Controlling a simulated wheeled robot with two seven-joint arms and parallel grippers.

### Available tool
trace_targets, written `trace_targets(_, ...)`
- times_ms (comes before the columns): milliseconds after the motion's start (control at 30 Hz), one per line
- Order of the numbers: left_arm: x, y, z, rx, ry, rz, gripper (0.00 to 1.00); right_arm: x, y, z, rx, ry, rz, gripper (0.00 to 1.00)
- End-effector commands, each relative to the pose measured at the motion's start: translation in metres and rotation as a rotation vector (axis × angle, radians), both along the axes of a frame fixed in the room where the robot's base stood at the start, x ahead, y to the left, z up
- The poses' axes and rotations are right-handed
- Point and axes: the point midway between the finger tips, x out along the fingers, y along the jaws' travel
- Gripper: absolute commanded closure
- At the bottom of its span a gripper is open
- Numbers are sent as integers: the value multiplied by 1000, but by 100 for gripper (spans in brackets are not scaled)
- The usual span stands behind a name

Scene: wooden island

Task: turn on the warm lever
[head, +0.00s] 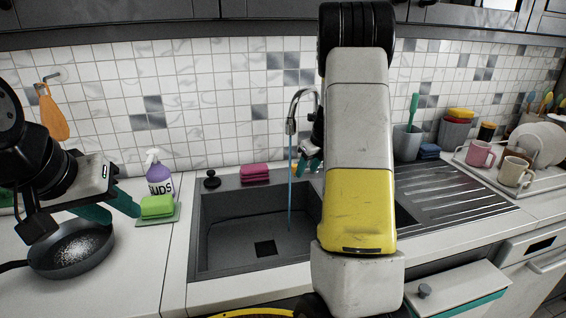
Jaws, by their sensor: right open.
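The chrome faucet (306,95) arches over the sink (225,207), and a thin blue stream of water (290,190) falls from its spout into the basin. I cannot make out the warm lever; my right arm covers the area at the faucet's base. My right gripper (310,164) is at the faucet's base, behind the spout, partly hidden by my arm. Its teal fingertips show apart, but contact with a lever cannot be told. My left gripper (123,213) is open and empty at the left, above the counter near the pan.
A pan (72,252), a green sponge (157,206) and a purple soap bottle (160,180) stand left of the sink. Pink sponges (255,173) lie on the back rim. A ribbed drainboard (455,195), mugs (480,154) and plates (540,142) are at the right.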

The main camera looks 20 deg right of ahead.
Motion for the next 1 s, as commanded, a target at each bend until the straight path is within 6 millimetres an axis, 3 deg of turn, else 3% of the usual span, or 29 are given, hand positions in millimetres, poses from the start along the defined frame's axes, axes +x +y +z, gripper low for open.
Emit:
trace_targets(100, 0, 0, 0, 0, 0, 0, 64, -26, -9, 1, 2, 1, -2, 52)
trace_targets(300, 0, 0, 0, 0, 0, 0, 64, -53, -18, 0, 1, 0, -1, 52)
trace_targets(700, 0, 0, 0, 0, 0, 0, 64, -62, -21, 0, 1, 0, 1, 52)
trace_targets(933, 0, 0, 0, 0, 0, 0, 64, -61, -23, 3, -35, -25, 102, 95)
trace_targets(1000, 0, 0, 0, 0, 0, 0, 64, -60, -24, 6, -73, -51, 204, 100)
